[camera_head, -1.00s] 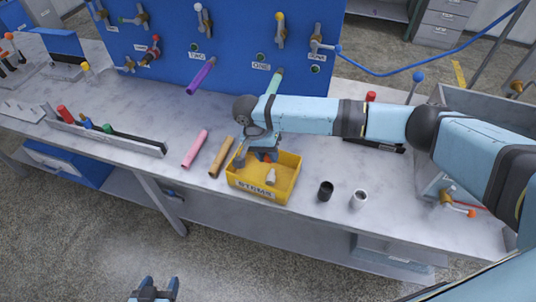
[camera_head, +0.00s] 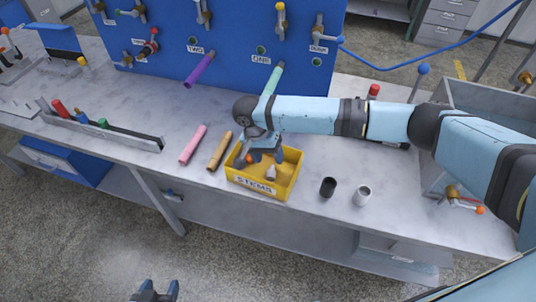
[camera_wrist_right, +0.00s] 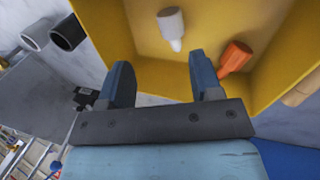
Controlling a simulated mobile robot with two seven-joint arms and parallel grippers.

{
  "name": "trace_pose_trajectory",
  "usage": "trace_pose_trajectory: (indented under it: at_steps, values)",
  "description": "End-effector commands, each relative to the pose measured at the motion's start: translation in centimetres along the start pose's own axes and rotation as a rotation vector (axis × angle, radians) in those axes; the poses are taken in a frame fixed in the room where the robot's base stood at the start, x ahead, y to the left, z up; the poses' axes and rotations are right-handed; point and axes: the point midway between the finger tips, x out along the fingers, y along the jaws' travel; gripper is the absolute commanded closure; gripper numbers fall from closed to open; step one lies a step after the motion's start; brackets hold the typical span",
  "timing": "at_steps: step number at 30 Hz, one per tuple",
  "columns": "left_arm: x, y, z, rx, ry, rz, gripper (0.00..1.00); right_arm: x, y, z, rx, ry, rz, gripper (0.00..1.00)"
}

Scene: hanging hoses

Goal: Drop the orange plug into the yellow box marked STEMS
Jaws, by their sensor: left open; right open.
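The yellow box marked STEMS (camera_head: 254,186) stands on the grey bench, and its inside fills much of the right wrist view (camera_wrist_right: 150,70). The orange plug (camera_wrist_right: 236,57) lies inside it near a wall; a bit of orange also shows in the head view (camera_head: 250,158). A white plug (camera_wrist_right: 171,25) lies in the box as well, apart from the orange one. My right gripper (camera_head: 264,158) is over the box, pointing down, with its fingers (camera_wrist_right: 160,82) spread and nothing between them. My left gripper (camera_head: 155,291) is open and empty at the bottom of the head view, away from the bench.
A pink tube (camera_head: 193,145) and a brown tube (camera_head: 220,151) lie left of the box. A black cup (camera_head: 327,187) and a white cup (camera_head: 362,195) stand to its right. A purple hose (camera_head: 200,70) and a green hose (camera_head: 271,85) hang from the blue panel (camera_head: 225,30).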

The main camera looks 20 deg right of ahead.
Motion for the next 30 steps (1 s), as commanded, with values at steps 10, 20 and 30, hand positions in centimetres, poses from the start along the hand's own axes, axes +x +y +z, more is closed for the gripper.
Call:
trace_pose_trajectory:
  at_steps: [10,20,30]
  values:
    - [0.1,0.0,0.2,0.001,-0.001,0.0,0.4,-4.6,-0.1,0.0,-0.001,0.001,-0.004,0.41]
    - [0.3,0.0,0.6,0.001,-0.005,0.001,0.4,-11.6,-0.1,0.0,-0.001,0.0,-0.002,0.41]
    - [0.3,0.0,0.6,0.001,-0.005,0.001,0.4,-13.8,0.0,0.0,0.0,0.0,0.0,0.41]
